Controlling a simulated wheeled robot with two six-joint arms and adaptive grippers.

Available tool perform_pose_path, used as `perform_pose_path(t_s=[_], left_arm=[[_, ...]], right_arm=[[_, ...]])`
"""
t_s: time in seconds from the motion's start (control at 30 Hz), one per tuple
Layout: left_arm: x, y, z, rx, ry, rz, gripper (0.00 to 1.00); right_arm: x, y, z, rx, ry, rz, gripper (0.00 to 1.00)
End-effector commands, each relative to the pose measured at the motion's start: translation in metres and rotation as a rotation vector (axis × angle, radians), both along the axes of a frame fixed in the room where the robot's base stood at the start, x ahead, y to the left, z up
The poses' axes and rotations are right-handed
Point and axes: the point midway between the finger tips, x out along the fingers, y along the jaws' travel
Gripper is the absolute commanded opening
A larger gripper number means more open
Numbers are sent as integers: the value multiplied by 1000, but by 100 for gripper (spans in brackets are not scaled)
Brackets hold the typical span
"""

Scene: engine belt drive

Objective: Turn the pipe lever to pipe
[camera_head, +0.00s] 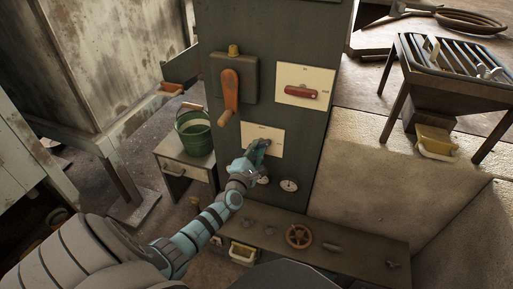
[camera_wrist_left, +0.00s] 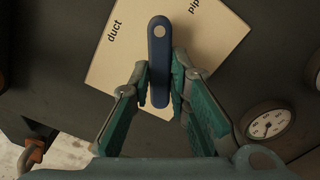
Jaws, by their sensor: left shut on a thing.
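The pipe lever (camera_wrist_left: 158,35) is a dark blue bar with a round pin at its top end, on a cream plate (camera_wrist_left: 225,45) marked "duct" and a partly cut-off "pip". In the left wrist view my left gripper (camera_wrist_left: 160,88) has its two teal fingers on either side of the lever's lower part, shut on it. In the head view my left gripper (camera_head: 260,147) reaches the lower cream plate (camera_head: 252,130) on the dark cabinet and hides most of the lever. My right gripper is not in view.
An orange crank (camera_head: 230,92) and a plate with a red handle (camera_head: 301,93) are above on the cabinet. A low bench with a handwheel (camera_head: 299,236) is in front. A green bucket (camera_head: 195,134) stands left.

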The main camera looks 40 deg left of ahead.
Motion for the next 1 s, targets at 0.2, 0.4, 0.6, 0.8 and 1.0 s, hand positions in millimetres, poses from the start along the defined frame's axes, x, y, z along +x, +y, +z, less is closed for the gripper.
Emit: perform_pose_path(t_s=[0.2,0.4,0.6,0.8,1.0], left_arm=[[-1,0,0,186,70,0,0],[-1,0,1,336,122,-2,0],[-1,0,1,443,160,-2,0],[-1,0,0,503,180,-2,0],[-1,0,0,522,187,-2,0]], right_arm=[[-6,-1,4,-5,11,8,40],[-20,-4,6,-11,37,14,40],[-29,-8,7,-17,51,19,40],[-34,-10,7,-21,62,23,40],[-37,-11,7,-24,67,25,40]])
